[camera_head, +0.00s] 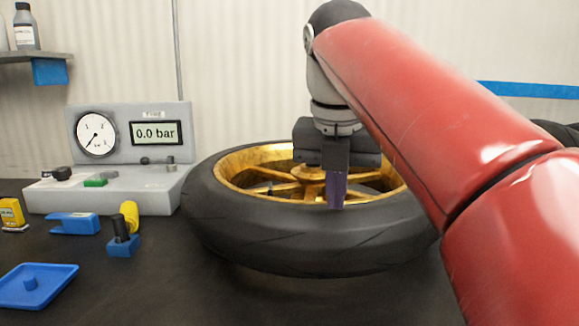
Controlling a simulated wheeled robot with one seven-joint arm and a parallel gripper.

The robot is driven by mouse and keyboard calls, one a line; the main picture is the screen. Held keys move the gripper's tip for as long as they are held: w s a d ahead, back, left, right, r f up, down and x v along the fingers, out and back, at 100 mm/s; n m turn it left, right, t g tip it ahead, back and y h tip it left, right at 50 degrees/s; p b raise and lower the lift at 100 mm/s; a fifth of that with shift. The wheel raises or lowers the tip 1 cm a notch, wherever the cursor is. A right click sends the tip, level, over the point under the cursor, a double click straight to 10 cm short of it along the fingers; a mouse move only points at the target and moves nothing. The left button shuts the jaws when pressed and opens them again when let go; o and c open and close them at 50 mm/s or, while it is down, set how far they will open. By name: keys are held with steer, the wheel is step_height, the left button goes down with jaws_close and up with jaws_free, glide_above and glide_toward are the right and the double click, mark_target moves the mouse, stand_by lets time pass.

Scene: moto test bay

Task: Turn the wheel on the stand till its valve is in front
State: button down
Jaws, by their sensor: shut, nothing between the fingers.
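The wheel (300,238) lies flat, a black tyre around a gold rim with gold spokes (289,189). The stand under it is hidden by the tyre. My red arm comes in from the right and hides part of the wheel's right side.
A grey gauge box (130,118) with a dial and a "0.0 bar" display stands left of the wheel. The bench front between tray and wheel is clear.

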mark_target(379, 204)
steer(key=shift+d+f, duration=0.25)
steer(key=shift+d, duration=0.85)
steer(key=shift+w+d+r+p, duration=0.1)
steer(key=shift+w+d+p, duration=0.1)
steer(key=shift+d, duration=0.6)
steer(key=shift+w+d+r+p, duration=0.1)
steer(key=shift+d+p, duration=0.15)
steer(key=shift+d, duration=0.6)
steer(key=shift+w+d+p, duration=0.1)
steer(key=shift+d+p, duration=0.1)
steer(key=shift+d, duration=0.6)
steer(key=shift+w+d+v, duration=0.1)
steer(key=shift+w+v, duration=0.15)
steer(key=shift+v, duration=0.75)
steer(key=shift+w+d+v, duration=0.1)
steer(key=shift+w+v, duration=0.1)
steer(key=shift+v, duration=0.8)
steer(key=shift+w+v, duration=0.25)
steer(key=shift+v, duration=0.75)
steer(key=shift+r, duration=0.2)
